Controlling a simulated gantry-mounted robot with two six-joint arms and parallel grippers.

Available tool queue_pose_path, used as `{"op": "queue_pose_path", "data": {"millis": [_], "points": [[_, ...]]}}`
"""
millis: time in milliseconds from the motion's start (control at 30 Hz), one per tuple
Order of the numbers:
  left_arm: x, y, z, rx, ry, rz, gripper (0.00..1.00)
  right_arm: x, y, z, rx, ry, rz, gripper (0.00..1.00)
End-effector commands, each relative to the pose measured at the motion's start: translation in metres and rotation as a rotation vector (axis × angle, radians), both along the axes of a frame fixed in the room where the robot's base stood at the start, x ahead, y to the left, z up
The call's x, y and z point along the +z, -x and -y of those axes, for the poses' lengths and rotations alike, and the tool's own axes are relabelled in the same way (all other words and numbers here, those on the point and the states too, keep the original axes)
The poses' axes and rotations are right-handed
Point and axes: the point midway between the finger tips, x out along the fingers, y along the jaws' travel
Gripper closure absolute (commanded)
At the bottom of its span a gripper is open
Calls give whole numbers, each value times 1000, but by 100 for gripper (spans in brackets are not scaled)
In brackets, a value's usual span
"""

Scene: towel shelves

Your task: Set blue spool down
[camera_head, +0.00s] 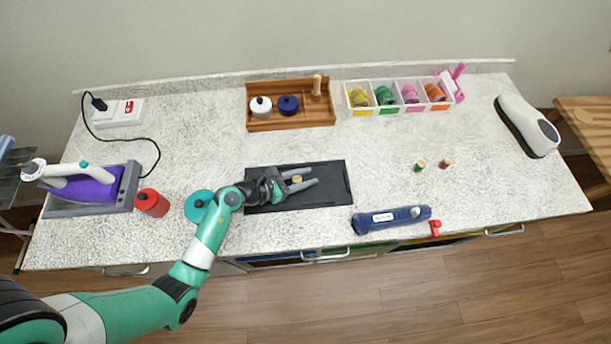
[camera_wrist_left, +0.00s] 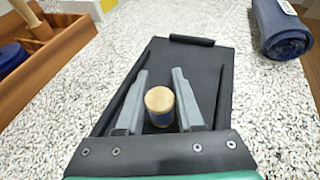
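The blue spool (camera_head: 297,179) has a pale wooden top and stands upright on the black tray (camera_head: 335,190). In the left wrist view the spool (camera_wrist_left: 160,103) shows its round top and a strip of blue below it. My left gripper (camera_head: 312,177) is low over the tray with its fingers on either side of the spool. The fingers look open, with narrow gaps beside the spool in the left wrist view. The spool's lower part is partly hidden. My right gripper is in neither view.
A wooden box (camera_head: 290,122) stands behind. A teal lid (camera_head: 197,206) and red canister (camera_head: 151,203) are left. Two small spools (camera_head: 420,165) stand right, with clear counter around.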

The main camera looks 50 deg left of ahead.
Motion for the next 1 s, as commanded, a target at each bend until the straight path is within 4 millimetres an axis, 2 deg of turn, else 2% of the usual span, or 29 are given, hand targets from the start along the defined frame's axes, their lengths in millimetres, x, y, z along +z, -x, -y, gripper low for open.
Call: {"op": "queue_pose_path", "data": {"millis": [33, 100, 133, 600, 767, 1000], "points": [[0, 0, 0, 0, 0, 0, 53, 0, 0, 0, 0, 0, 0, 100], [1, 0, 0, 0, 0, 0, 40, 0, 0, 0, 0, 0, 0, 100], [1, 0, 0, 0, 0, 0, 39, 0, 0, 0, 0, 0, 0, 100], [6, 3, -1, 1, 0, 0, 39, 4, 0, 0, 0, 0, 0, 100], [17, 28, -8, 6, 1, -1, 39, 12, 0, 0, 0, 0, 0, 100], [39, 81, -23, 7, 0, 0, 39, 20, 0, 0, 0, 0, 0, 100]]}}
